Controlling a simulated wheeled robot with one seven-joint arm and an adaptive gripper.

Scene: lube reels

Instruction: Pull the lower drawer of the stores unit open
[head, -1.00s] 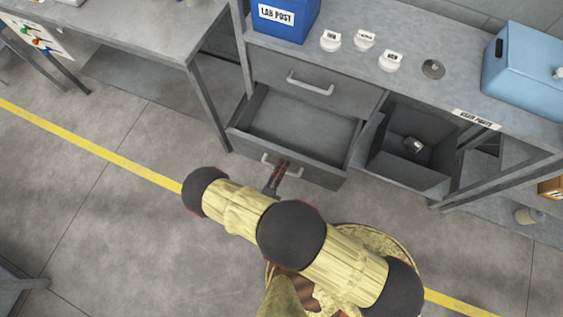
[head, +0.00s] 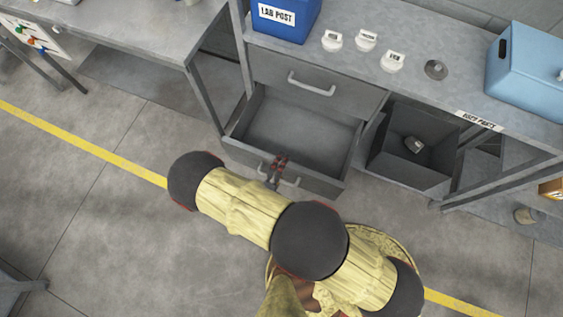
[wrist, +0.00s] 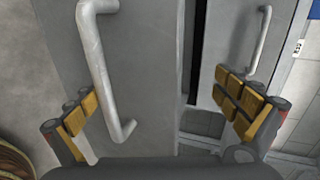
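The lower drawer (head: 300,130) of the grey stores unit (head: 262,38) stands well open in the head view, and its inside looks empty. Its pale bar handle (head: 291,183) is on the drawer front, partly hidden by my gripper (head: 280,161). In the wrist view my gripper (wrist: 160,108) has its fingers wide apart. The lower drawer's handle (wrist: 100,75) shows large there, nearer the left finger, and I see no grip on it. The fingertips are at the top of the drawer front in the head view.
The upper drawer (head: 345,97) is shut above. An open grey bin (head: 420,170) with a small part in it is to the right. A blue LAB POST box (head: 283,20), several white-labelled pieces and a light blue box (head: 525,70) stand on top.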

